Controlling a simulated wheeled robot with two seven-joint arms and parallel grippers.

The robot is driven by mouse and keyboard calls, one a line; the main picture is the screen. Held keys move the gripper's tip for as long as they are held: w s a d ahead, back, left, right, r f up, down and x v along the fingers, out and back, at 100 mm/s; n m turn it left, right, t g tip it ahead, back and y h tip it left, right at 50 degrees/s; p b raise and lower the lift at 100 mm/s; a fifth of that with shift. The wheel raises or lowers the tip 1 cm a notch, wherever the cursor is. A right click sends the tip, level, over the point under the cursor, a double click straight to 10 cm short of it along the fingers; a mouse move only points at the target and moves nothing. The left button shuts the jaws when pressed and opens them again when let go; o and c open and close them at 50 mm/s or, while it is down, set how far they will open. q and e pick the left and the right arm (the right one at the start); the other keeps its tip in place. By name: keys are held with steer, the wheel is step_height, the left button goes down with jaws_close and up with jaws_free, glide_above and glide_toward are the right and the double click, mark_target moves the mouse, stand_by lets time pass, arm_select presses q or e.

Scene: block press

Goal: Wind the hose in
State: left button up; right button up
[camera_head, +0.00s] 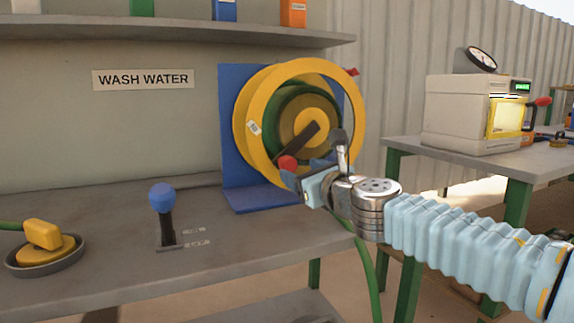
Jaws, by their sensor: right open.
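The yellow hose reel (253,103) stands upright on a blue bracket (234,160) at the bench's right end. Green hose (272,112) is wound on its drum, and a length of green hose (372,268) hangs down past the bench's right edge. A dark crank with a red knob (287,163) points down and left from the reel's hub. My right gripper (298,178) is open, just below and right of the red knob. Whether it touches the knob I cannot tell. My left gripper is not in view.
A blue-knobbed lever (162,198) stands on the grey bench (110,245). A yellow fitting with green hose (42,235) sits in a dark dish at far left. A white oven-like machine (460,115) stands on another table at right. A shelf (170,32) runs above.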

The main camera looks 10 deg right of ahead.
mark_target(291, 166)
steer(key=p+x, duration=0.1)
steer(key=x, duration=0.6)
steer(key=shift+w, duration=0.1)
jaws_close()
